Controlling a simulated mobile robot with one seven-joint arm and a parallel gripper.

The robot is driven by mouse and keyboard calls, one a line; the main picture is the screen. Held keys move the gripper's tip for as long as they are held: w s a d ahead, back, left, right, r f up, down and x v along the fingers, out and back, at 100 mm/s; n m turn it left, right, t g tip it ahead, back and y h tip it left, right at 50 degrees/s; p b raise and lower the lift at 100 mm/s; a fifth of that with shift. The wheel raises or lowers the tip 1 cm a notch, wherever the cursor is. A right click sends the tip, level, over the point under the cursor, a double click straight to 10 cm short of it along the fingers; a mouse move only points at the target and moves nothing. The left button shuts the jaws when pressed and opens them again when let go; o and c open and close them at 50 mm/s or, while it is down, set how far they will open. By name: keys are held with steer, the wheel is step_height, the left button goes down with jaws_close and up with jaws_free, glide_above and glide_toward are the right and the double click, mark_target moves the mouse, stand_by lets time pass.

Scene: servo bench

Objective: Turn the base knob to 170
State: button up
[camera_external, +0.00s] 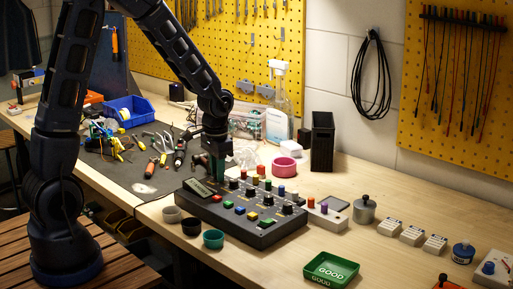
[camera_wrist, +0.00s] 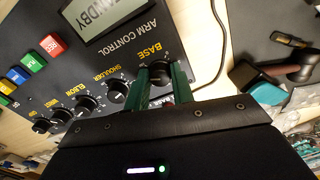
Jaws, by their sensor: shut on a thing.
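The arm control box (camera_external: 262,236) is a dark panel on the bench, with rows of knobs and coloured buttons. In the wrist view the panel (camera_wrist: 95,55) appears upside down. The base knob (camera_wrist: 157,72) is black, beside the label BASE. My gripper (camera_wrist: 160,82) has its two green fingers on either side of this knob, shut on it. In the external view my gripper (camera_external: 217,172) points down at the box's back left, and its fingers hide the base knob. The knob's pointer and scale reading cannot be made out.
The display (camera_wrist: 100,15) reads STANDBY. The shoulder knob (camera_wrist: 116,92) sits close to my fingers. Three small cups, including a teal one (camera_external: 213,239), stand along the box's left front. A green GOOD tray (camera_external: 331,283) lies in front. Tools crowd the dark mat (camera_external: 110,170).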

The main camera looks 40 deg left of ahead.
steer(key=shift+m, duration=0.6)
steer(key=o, duration=1)
step_height(320, 180, up, 11)
steer(key=shift+f, duration=0.1)
stand_by(0.3)
